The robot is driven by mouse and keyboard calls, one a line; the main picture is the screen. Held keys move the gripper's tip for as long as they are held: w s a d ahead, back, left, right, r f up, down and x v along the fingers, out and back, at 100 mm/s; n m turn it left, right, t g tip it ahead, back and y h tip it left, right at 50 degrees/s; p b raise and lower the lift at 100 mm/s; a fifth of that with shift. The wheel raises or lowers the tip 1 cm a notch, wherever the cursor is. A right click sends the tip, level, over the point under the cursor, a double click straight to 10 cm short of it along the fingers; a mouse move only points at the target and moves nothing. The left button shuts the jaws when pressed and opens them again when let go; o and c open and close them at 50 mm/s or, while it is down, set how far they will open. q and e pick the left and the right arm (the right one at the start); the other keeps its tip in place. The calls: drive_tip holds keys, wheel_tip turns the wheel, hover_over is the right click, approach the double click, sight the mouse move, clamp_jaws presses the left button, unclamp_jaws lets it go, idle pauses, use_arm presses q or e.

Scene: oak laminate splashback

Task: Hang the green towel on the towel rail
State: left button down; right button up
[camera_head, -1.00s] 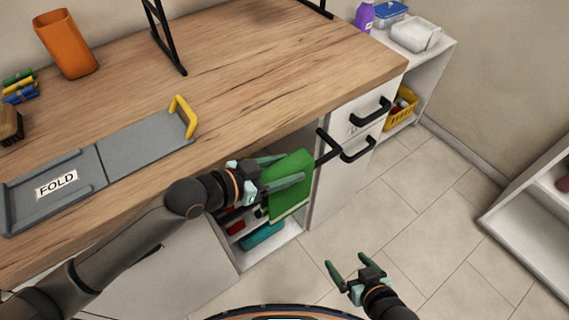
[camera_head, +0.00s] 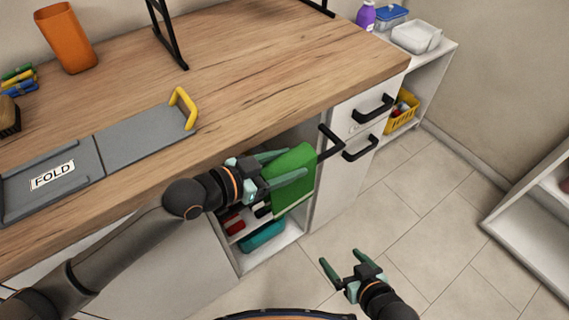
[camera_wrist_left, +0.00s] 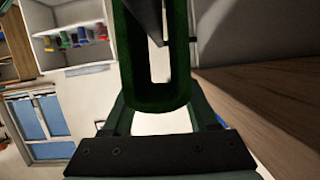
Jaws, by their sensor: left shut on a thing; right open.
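The green towel (camera_head: 294,188) hangs at the front of the open cabinet bay, below the worktop edge. My left gripper (camera_head: 281,168) is shut on its upper part. The towel rail (camera_head: 331,151) is a black bar bent out from the cabinet front; its free part runs left to the towel's right edge and is hidden there. In the left wrist view the towel (camera_wrist_left: 153,98) makes a U-shaped fold, with a dark bar in the opening at the top; I cannot tell whether it touches. My right gripper (camera_head: 342,269) is open and empty above the floor.
The wooden worktop (camera_head: 250,60) carries a grey folding board (camera_head: 140,140) and an orange cup (camera_head: 67,40).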

use_arm(q)
drive_tip(key=shift+c, duration=1.6)
unclamp_jaws()
drive_tip(key=shift+n+y, duration=0.3)
drive_tip(key=f, duration=0.5)
drive_tip(key=shift+s, duration=0.35)
drive_tip(key=shift+o, duration=1.1)
use_arm(e)
drive_tip(key=shift+s+f, duration=0.25)
drive_tip(key=shift+f, duration=0.35)
use_arm(q)
drive_tip(key=shift+s+a+r+g+p, duration=0.3)
drive_tip(key=shift+s+a+r, duration=0.15)
drive_tip(key=shift+a, duration=0.25)
drive_tip(key=s+a+r, duration=0.1)
drive_tip(key=a+r, duration=0.1)
drive_tip(key=s+a+r+p, duration=0.1)
drive_tip(key=s+a+r, duration=0.1)
drive_tip(key=a, duration=0.1)
drive_tip(key=s+a+r, duration=0.2)
drive_tip(key=r, duration=0.1)
drive_tip(key=shift+a, duration=0.3)
drive_tip(key=shift+s+a+r, duration=0.25)
drive_tip(key=shift+r, duration=0.25)
use_arm(e)
drive_tip(key=shift+w+d+r, duration=0.2)
drive_tip(key=shift+d+r, duration=0.25)
drive_tip(key=shift+d, duration=0.05)
